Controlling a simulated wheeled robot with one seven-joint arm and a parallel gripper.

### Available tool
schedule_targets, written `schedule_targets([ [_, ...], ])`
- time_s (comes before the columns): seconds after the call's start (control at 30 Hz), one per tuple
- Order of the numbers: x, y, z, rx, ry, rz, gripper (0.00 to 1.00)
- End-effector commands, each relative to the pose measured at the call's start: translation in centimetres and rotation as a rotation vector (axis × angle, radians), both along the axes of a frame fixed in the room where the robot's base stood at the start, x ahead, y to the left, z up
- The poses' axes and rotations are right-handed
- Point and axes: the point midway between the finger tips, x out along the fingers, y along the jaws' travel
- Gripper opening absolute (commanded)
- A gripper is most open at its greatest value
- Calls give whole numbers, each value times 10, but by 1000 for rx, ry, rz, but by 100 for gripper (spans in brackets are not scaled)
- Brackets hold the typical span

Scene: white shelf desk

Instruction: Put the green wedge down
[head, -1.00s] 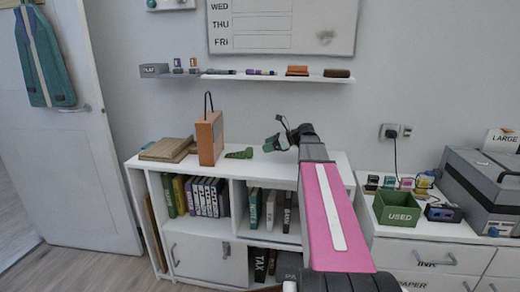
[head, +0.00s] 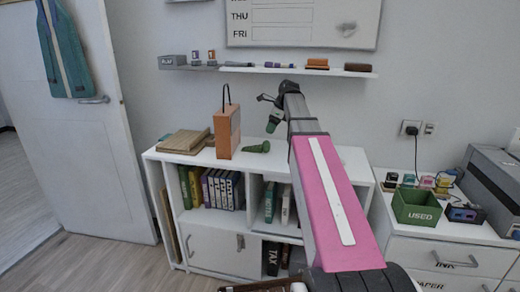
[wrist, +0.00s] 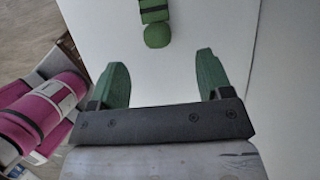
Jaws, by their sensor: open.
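The green wedge (head: 257,148) lies on the white top of the low bookcase, just right of the orange box-like object. In the wrist view a green piece with a dark band (wrist: 155,14) lies on the white surface ahead of my fingers; it seems to be the wedge. My gripper (head: 272,124) has green fingers and hangs above the bookcase top, up and slightly right of the wedge. In the wrist view my gripper (wrist: 160,80) is open with nothing between its fingers. The wedge is apart from both fingertips.
An orange box-like object with a dark loop (head: 227,132) stands left of the wedge, with wooden boards (head: 184,141) farther left. A wall shelf (head: 290,69) with small items hangs above. A green USED bin (head: 416,206) sits on the right cabinet. The bookcase top is mostly clear right of the wedge.

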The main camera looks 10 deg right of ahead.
Motion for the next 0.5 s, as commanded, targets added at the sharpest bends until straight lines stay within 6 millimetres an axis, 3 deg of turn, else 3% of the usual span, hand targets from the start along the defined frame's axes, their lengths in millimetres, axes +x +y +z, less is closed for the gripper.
schedule_targets([
  [0.3,5,14,-39,2,1,1,72],
  [0.5,7,19,-52,2,0,0,72],
])
